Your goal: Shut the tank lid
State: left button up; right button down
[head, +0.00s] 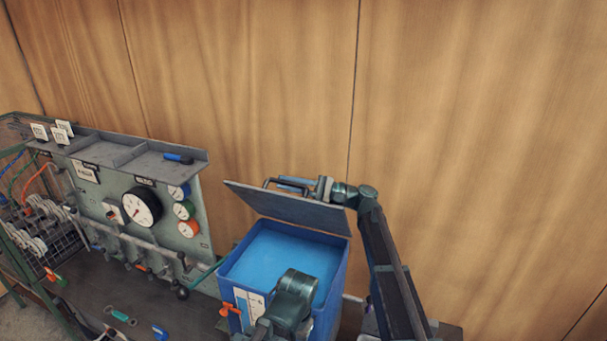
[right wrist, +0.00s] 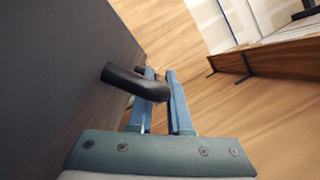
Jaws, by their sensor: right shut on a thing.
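The blue tank (head: 337,283) stands on the bench at the centre right of the head view, with light blue inside. Its grey lid (head: 285,208) is open, raised and tilted above the tank. In the right wrist view the lid (right wrist: 55,80) is a dark panel on the left, with a black bar handle (right wrist: 125,80) standing out from it. My right gripper (head: 292,183) is at the lid's handle on the upper side. In the wrist view its blue fingers (right wrist: 158,85) are shut on the handle. My left gripper is not in view.
A grey panel (head: 105,195) with a large dial (head: 141,207) and several small gauges stands left of the tank. An orange-handled valve (head: 229,309) sits at the tank's front left. A wooden wall (head: 480,120) is behind. A green spanner (head: 120,316) lies on the bench.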

jog(key=s+a+f+n+h+b, duration=0.2)
jog(key=s+f+n+b, duration=0.3)
jog(key=f, duration=0.5)
jog(key=s+a+f+n+h+b, duration=0.2)
jog(key=s+f+n+b, duration=0.3)
jog(key=s+f+b, duration=0.2)
notch_tip(320, 180, down, 4)
jog(key=shift+s+a+r+n, duration=0.2)
jog(key=shift+s+a+n, duration=0.15)
jog(key=shift+s, duration=0.8)
jog(key=shift+s, duration=0.1)
jog(key=c, duration=0.8)
grip_release()
jog(key=shift+f, duration=0.1)
jog(key=shift+c, duration=0.2)
jog(key=shift+d, duration=0.15)
